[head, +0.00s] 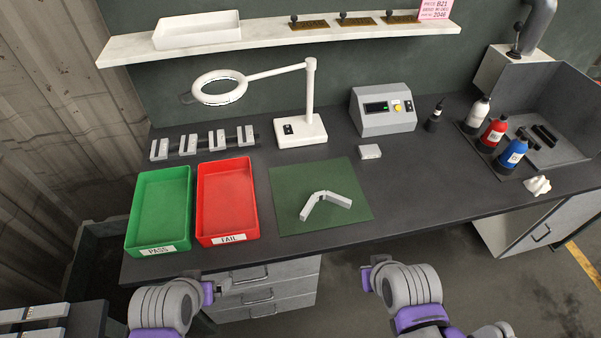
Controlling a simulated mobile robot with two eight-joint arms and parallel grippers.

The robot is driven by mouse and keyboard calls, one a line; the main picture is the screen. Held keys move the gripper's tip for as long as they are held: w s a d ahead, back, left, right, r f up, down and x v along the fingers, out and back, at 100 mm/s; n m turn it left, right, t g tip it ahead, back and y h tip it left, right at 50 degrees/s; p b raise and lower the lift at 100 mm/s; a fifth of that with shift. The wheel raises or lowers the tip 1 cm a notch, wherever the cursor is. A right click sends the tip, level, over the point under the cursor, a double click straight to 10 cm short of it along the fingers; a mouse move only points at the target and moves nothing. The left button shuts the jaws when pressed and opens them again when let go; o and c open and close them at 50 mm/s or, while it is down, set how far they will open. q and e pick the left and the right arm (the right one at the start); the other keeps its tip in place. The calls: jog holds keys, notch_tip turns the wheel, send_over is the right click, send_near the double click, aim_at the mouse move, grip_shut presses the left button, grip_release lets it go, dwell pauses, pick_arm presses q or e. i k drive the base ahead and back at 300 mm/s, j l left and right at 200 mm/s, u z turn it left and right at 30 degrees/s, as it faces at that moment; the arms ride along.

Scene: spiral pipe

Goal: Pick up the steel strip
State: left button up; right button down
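A pale grey steel strip (338,199), bent into a V shape, lies on the green mat (290,222) on the dark bench. Its bend points to the back and its two legs spread toward the front. My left gripper (222,287) is in front of the bench, below the red tray and left of the strip. My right gripper (367,279) is also in front of the bench edge, to the right of and below the strip. Both are well apart from the strip. The fingers are too small and turned away to show whether they are open.
A green PASS tray (187,242) and a red FAIL tray (251,230) stand left of the mat. Behind are a rack of strips (188,145), a magnifier lamp (312,127) and a control box (387,125). Bottles (512,152) stand at right.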

aim_at(321, 197)
jog(key=i+l, duration=0.15)
jog(key=l, duration=0.2)
jog(key=i+l, duration=0.1)
jog(key=l, duration=0.25)
jog(key=i+l, duration=0.15)
jog(key=l, duration=0.2)
jog(key=i+l+u, duration=0.15)
jog(key=l, duration=0.15)
jog(key=l+u, duration=0.15)
jog(key=l, duration=0.15)
jog(key=i+l+u, duration=0.15)
jog(key=l, duration=0.2)
jog(key=u, duration=0.95)
